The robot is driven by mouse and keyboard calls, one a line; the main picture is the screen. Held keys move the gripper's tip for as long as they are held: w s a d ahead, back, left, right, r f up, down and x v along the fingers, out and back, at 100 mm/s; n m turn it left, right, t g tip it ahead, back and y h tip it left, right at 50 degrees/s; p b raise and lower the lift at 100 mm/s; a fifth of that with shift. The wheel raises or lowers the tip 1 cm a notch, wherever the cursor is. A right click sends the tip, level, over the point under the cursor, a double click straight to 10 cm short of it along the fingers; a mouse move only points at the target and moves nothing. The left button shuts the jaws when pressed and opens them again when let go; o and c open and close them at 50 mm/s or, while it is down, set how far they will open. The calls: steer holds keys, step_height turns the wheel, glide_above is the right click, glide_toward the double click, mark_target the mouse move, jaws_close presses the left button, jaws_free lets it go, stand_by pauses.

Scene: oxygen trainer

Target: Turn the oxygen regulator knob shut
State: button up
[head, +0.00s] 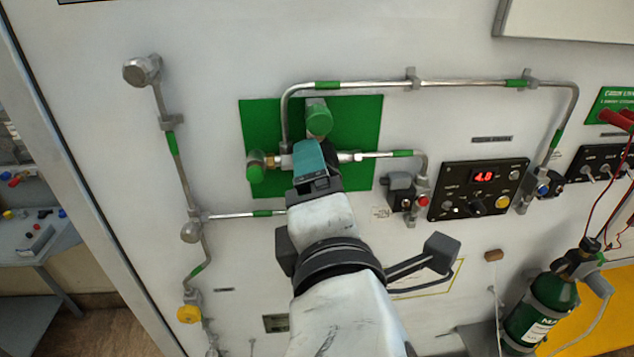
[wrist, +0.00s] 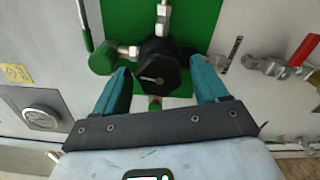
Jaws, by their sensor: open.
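The black faceted regulator knob (wrist: 158,72), with a light pointer mark on its face, sits in front of the green plate (wrist: 203,16) in the wrist view. My gripper (wrist: 161,68) is open, with one teal finger on each side of the knob. A gap shows at each side, and the fingers are not closed on it. In the head view my gripper (head: 309,157) is in front of the green plate (head: 357,120) and hides most of the knob. A green cap (wrist: 103,60) is on the fitting just left of the knob in the wrist view.
Metal pipes (head: 350,87) with green bands run around the plate. A black control box (head: 478,190) reading 4.0 is to the right. A green cylinder (head: 541,309) stands at the lower right. A red-handled valve (wrist: 304,49) is right of the fingers.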

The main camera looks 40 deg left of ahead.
steer(key=p+v, duration=0.3)
steer(key=v, duration=0.7)
steer(key=shift+s+d, duration=0.25)
steer(key=shift+s, duration=0.05)
